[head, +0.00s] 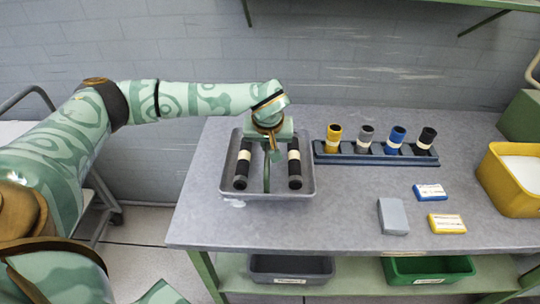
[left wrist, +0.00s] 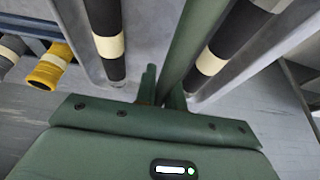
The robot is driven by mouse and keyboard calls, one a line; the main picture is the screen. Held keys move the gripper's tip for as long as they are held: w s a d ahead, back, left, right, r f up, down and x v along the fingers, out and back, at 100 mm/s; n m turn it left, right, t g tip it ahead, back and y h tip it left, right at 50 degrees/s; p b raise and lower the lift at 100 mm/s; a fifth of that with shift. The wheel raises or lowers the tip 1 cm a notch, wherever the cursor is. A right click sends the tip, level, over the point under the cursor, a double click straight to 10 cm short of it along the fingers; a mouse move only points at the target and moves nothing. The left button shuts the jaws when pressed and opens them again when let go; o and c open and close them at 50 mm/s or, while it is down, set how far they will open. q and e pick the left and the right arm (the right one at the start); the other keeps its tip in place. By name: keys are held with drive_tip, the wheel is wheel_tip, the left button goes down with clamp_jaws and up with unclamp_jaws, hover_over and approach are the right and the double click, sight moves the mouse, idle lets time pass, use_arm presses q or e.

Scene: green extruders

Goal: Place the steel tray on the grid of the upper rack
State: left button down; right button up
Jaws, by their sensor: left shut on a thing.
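The steel tray (head: 312,178) is a grey shallow tray at the left part of the grey table. It carries two black rolls (head: 241,170) with cream bands, one on each side. A green bar (left wrist: 196,40) runs lengthwise between the rolls. My left gripper (head: 268,148) points down over the tray. In the left wrist view its fingers (left wrist: 161,90) are shut on the green bar. I cannot tell whether the tray touches the table. A green shelf (head: 490,3) on the back wall shows only its lower edge; no grid is visible. My right gripper is out of view.
A dark blue holder (head: 330,158) with several coloured rolls stands right of the tray. A grey block (head: 393,216), small blue and yellow boxes (head: 447,223) and a yellow bin (head: 497,178) lie farther right. Grey and green bins (head: 428,268) sit below the table.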

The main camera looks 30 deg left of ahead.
use_arm(q)
drive_tip(key=x, duration=0.1)
drive_tip(key=b+x, duration=0.1)
drive_tip(key=x, duration=0.2)
drive_tip(key=shift+s+d+f+b, duration=0.15)
drive_tip(key=shift+s+f+b, duration=0.1)
drive_tip(key=shift+b, duration=0.15)
drive_tip(key=shift+r, duration=0.15)
drive_tip(key=c, duration=1.8)
unclamp_jaws()
drive_tip(key=shift+s, duration=0.1)
drive_tip(key=shift+c, duration=0.2)
drive_tip(key=o, duration=0.3)
drive_tip(key=shift+o, duration=0.2)
